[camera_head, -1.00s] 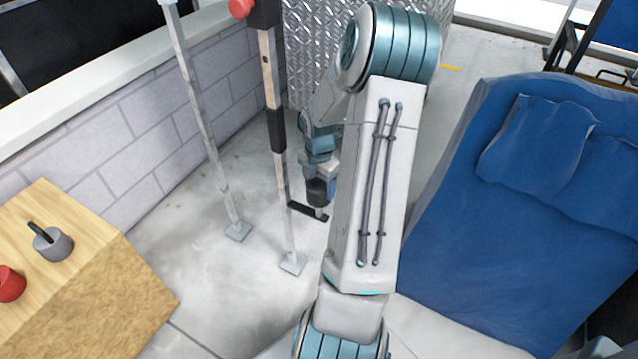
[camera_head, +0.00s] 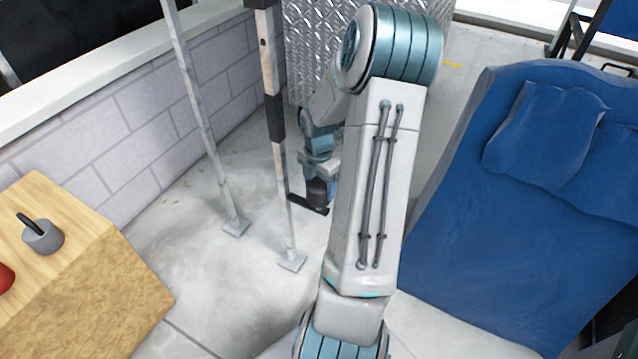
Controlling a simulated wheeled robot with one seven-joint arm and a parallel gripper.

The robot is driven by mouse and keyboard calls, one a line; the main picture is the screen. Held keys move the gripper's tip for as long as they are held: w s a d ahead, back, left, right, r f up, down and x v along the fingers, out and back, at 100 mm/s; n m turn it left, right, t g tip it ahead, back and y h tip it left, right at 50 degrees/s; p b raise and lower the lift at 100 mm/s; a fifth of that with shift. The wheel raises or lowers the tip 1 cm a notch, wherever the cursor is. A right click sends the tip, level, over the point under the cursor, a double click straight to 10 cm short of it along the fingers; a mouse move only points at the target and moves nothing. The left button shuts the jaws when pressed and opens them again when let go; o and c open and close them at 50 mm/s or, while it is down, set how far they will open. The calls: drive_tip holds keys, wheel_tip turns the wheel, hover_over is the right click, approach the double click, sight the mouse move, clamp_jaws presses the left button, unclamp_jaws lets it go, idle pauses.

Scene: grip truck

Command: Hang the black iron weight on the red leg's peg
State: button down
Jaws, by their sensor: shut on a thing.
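My gripper (camera_head: 319,170) hangs low behind my own forearm, just right of the pale leg with black bands (camera_head: 281,175). It is shut on a dark thing that looks like the black iron weight (camera_head: 317,192). A thin black bar (camera_head: 302,203) extends from there left toward the leg; I cannot tell if they touch. The fingertips are largely hidden. The leg stands upright on a square foot plate; its top is outside the picture, and I cannot make out a peg for certain.
A second pale leg (camera_head: 207,130) stands to the left, before the brick wall (camera_head: 130,115). A wooden block (camera_head: 90,285) bears a grey weight (camera_head: 43,237) and a partly visible red weight (camera_head: 5,278). A blue padded bed (camera_head: 500,230) fills the right. Floor between is clear.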

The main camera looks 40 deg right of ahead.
sight(319, 185)
drive_tip(key=shift+f+b, duration=0.75)
drive_tip(key=shift+b, duration=0.1)
drive_tip(key=shift+f, duration=0.9)
drive_tip(key=shift+f, duration=0.35)
drive_tip(key=shift+c, duration=1.3)
unclamp_jaws()
drive_tip(key=shift+o, duration=0.3)
drive_tip(key=shift+f, duration=0.1)
wheel_tip(319, 185, up, 14)
drive_tip(key=p, duration=0.6)
